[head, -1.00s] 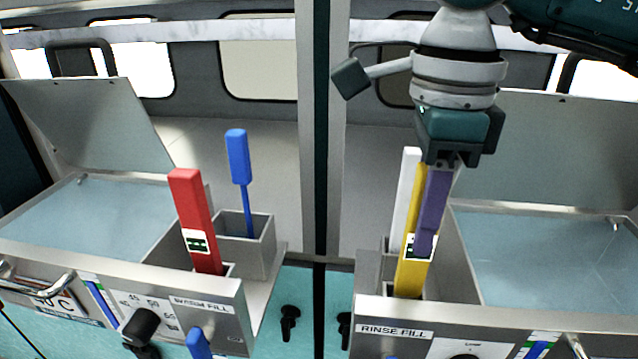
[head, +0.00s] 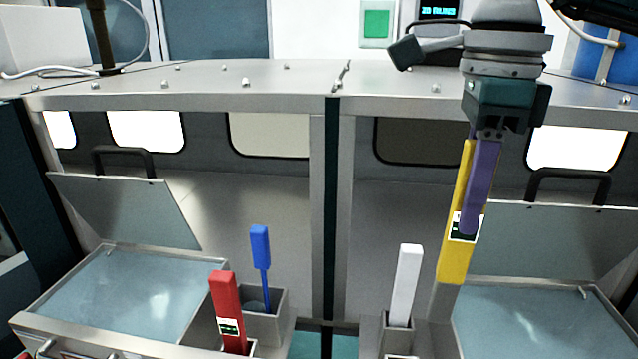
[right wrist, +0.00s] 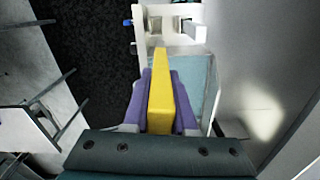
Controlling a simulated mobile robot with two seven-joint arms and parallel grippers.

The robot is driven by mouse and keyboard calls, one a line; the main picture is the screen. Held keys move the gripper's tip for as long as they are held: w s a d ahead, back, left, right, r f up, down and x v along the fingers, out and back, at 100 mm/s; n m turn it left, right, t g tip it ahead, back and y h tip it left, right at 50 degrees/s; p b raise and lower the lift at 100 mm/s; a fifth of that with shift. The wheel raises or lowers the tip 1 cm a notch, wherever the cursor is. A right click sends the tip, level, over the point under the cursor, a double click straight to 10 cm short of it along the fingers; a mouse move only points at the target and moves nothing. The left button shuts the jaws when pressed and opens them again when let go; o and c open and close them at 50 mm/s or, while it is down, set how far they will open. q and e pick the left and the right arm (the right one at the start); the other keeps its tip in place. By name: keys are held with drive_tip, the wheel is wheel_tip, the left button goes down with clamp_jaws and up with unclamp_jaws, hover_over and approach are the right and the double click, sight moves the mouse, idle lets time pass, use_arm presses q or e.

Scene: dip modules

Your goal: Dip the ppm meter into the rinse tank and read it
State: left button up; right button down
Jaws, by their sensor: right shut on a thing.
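My right gripper (head: 472,212) is shut on a yellow meter (head: 453,262) with a small display, its purple fingers on either side. The meter hangs nearly upright, clear of the holder, beside the left edge of the right-hand tank (head: 543,283). That tank is open and holds pale blue liquid; its front is cut off below. In the right wrist view the yellow meter (right wrist: 160,90) sits between the purple fingers, with part of the tank's blue surface (right wrist: 205,78) beyond. My left gripper is not in view.
A white stick (head: 406,280) stands in a holder left of the yellow meter. A red meter (head: 228,310) and a blue tool (head: 261,250) stand in holders by the left tank (head: 38,305). Raised lids (head: 125,205) stand behind both tanks. A metal shelf (head: 200,85) runs above.

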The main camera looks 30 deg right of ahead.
drive_tip(key=s+d+f+m, duration=0.1)
drive_tip(key=s+d+m, duration=0.25)
drive_tip(key=d, duration=0.55)
drive_tip(key=s+d+f+m, duration=0.1)
drive_tip(key=s+d+m, duration=0.25)
drive_tip(key=d, duration=0.65)
wheel_tip(320, 180, down, 15)
drive_tip(key=b, duration=1.1)
drive_tip(key=shift+a+b, duration=0.2)
drive_tip(key=shift+b, duration=0.2)
drive_tip(key=shift+w+r, duration=0.1)
drive_tip(key=shift+r, duration=0.2)
